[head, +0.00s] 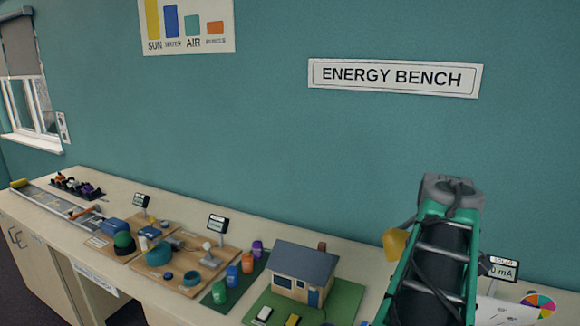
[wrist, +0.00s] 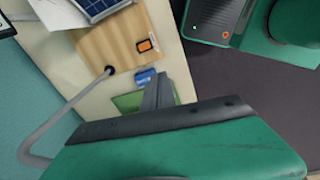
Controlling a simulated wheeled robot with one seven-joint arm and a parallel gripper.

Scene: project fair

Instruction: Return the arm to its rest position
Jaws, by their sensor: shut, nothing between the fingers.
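My arm (head: 440,262), green with black cables, rises at the right of the head view in front of the bench. My gripper is not clearly visible in that view. In the wrist view my gripper (wrist: 159,88) has its grey fingers together, with nothing between them. The fingers point over the bench top, near a small blue object (wrist: 145,76) and a green mat (wrist: 130,102). I cannot tell how high above the bench they are.
A wooden board (wrist: 110,48) carries a solar panel (wrist: 95,8), with a bent grey tube alongside. A model house (head: 302,272) stands left of my arm. A yellow lamp-like object (head: 395,243) and a meter (head: 502,269) are close to the arm.

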